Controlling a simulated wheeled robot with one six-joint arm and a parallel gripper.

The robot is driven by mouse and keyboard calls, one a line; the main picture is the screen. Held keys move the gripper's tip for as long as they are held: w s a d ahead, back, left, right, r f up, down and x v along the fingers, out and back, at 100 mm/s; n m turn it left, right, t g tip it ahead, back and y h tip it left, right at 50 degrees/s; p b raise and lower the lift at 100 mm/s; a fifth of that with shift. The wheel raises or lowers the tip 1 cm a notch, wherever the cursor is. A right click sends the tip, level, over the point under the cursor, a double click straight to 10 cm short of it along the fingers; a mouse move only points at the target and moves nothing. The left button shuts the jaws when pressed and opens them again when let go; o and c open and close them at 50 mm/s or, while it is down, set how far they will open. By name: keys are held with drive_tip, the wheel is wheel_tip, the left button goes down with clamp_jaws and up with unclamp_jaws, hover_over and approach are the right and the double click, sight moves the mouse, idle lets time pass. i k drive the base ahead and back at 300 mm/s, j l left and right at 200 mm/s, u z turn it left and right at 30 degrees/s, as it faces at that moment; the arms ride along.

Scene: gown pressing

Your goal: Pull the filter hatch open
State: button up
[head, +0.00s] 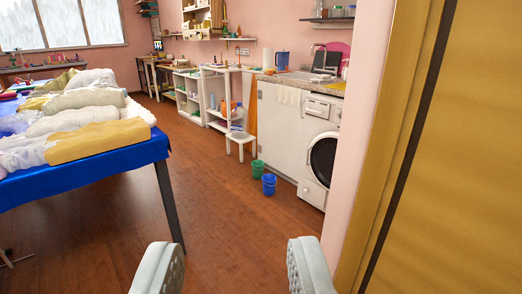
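A white washing machine (316,150) stands on the right, partly cut off by the near wall edge. Its round dark door (322,160) is on the front. A low front panel with a small dark mark, perhaps the filter hatch (312,193), lies below the door; it is too small to tell whether it is open or shut. My gripper (233,268) is at the bottom of the picture, its two pale padded fingers wide apart with nothing between them. It is well short of the machine.
A blue-covered table (90,167) with folded cloths stands on the left. Green (257,169) and blue (269,184) buckets stand on the floor left of the machine, near a white stool (240,139). A yellow-brown panel (455,150) fills the right. The wooden floor (215,200) between is clear.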

sight(315, 194)
drive_tip(key=i+j, duration=0.1)
drive_tip(key=i, duration=0.55)
drive_tip(key=i+j, duration=0.1)
drive_tip(key=i, duration=0.55)
drive_tip(key=i+j, duration=0.1)
drive_tip(key=i, duration=0.55)
drive_tip(key=i+j+z, duration=0.1)
drive_tip(key=i, duration=0.55)
drive_tip(key=i+j, duration=0.15)
drive_tip(key=i, duration=0.5)
